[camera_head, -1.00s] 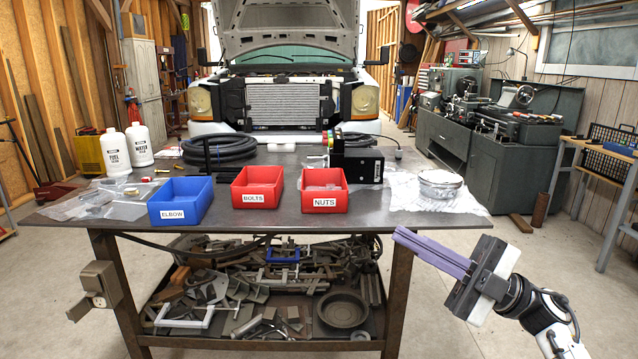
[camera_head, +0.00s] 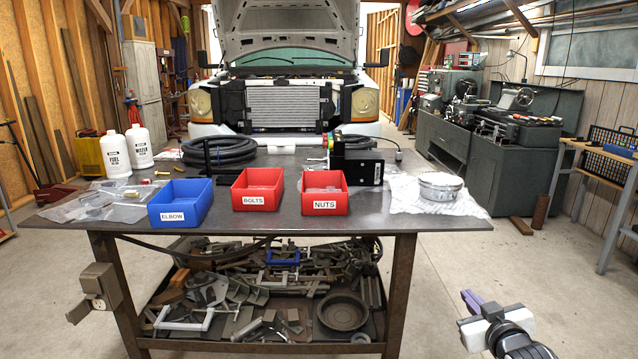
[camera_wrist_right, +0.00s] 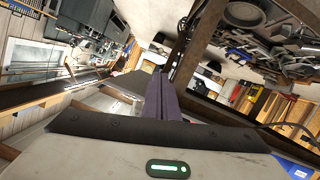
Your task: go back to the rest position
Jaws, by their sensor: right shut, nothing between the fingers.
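My right gripper (camera_head: 472,300) shows at the lower right of the head view, low and to the right of the workbench (camera_head: 420,222), apart from it. Its purple-grey fingers are together and hold nothing. In the right wrist view the shut fingers (camera_wrist_right: 162,97) point away from the camera with nothing between them. My left gripper is outside both views.
Open concrete floor (camera_head: 560,290) lies to the right.

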